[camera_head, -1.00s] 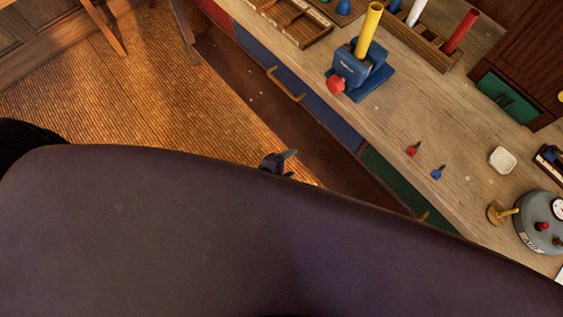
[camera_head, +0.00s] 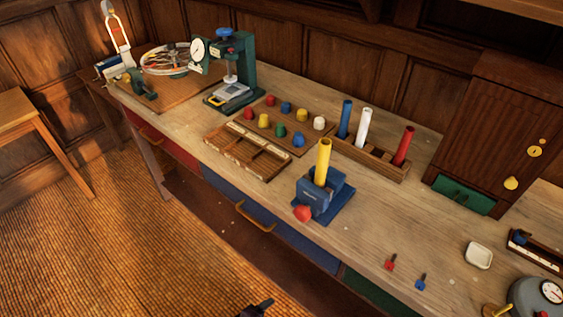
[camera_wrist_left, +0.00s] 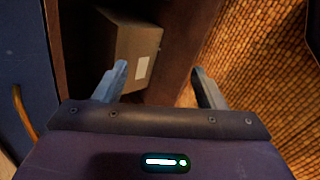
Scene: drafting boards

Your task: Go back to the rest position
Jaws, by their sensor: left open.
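My left gripper (camera_wrist_left: 160,88) is open in the left wrist view. Its two blue-grey fingers are apart, with nothing between them. It is out in front of the bench, with a blue drawer front (camera_wrist_left: 22,60) to the left. A cardboard box (camera_wrist_left: 138,50) with a pale label lies beyond the fingers, in the dark space under the bench. In the head view only a small dark tip of one of my grippers shows at the bottom edge; too little shows to tell more. My right gripper is not clearly in view.
The long wooden bench (camera_head: 385,222) carries a blue vise (camera_head: 322,200) with a yellow tube, a tube rack (camera_head: 370,158), a divided tray (camera_head: 245,152) and a green press (camera_head: 240,65). A stool (camera_head: 18,108) stands left. The woven floor (camera_head: 110,240) before the bench is clear.

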